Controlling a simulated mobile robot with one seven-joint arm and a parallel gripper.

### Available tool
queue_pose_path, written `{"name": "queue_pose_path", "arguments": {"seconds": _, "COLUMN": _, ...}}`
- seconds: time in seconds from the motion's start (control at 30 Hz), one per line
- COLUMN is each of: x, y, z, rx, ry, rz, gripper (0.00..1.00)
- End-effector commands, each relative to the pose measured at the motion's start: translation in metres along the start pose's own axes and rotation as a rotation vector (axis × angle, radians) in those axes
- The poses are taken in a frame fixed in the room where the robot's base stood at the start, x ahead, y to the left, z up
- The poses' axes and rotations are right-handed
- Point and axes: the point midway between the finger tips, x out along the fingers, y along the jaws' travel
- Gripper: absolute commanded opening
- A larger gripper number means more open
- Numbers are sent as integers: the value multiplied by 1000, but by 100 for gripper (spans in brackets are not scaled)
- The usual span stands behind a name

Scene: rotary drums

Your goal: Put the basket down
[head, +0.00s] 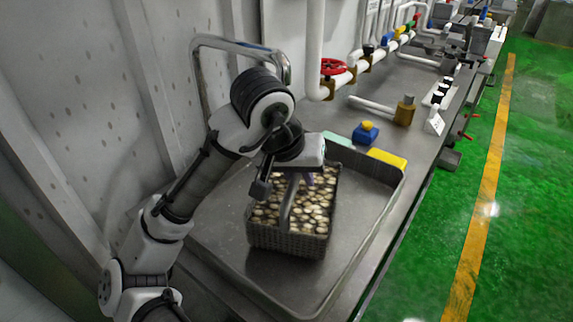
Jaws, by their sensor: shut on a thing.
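A grey basket (287,242) filled with several pale, round, sliced-looking pieces is over the grey metal tray (222,250) on the bench. A curved grey handle (287,205) rises from the basket's middle. My gripper (284,183) is at the top of this handle and is shut on the basket. The arm and gripper hide the basket's upper left part. The basket looks upright. I cannot tell whether its base touches the tray floor.
A blue block with a yellow top (365,133) and a yellow block (387,159) sit by the tray's far side. Bare tray floor lies right of the basket. The green floor (520,190) is beyond the bench edge.

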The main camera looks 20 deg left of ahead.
Motion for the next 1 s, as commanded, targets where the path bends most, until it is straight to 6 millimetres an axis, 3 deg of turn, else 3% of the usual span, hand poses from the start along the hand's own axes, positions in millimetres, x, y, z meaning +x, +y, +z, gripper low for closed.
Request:
{"name": "queue_pose_path", "arguments": {"seconds": 0.33, "x": 3, "y": -34, "z": -31, "rx": -4, "ry": 1, "rz": -1, "gripper": 0}}
{"name": "queue_pose_path", "arguments": {"seconds": 0.5, "x": 15, "y": -36, "z": -26, "rx": 1, "ry": 1, "rz": -1, "gripper": 0}}
{"name": "queue_pose_path", "arguments": {"seconds": 0.87, "x": 19, "y": -36, "z": -24, "rx": 1, "ry": 1, "rz": 1, "gripper": 0}}
{"name": "queue_pose_path", "arguments": {"seconds": 0.9, "x": 19, "y": -36, "z": -24, "rx": 2, "ry": 0, "rz": 0, "gripper": 20}}
{"name": "queue_pose_path", "arguments": {"seconds": 1.0, "x": 19, "y": -36, "z": -24, "rx": 1, "ry": 0, "rz": 0, "gripper": 33}}
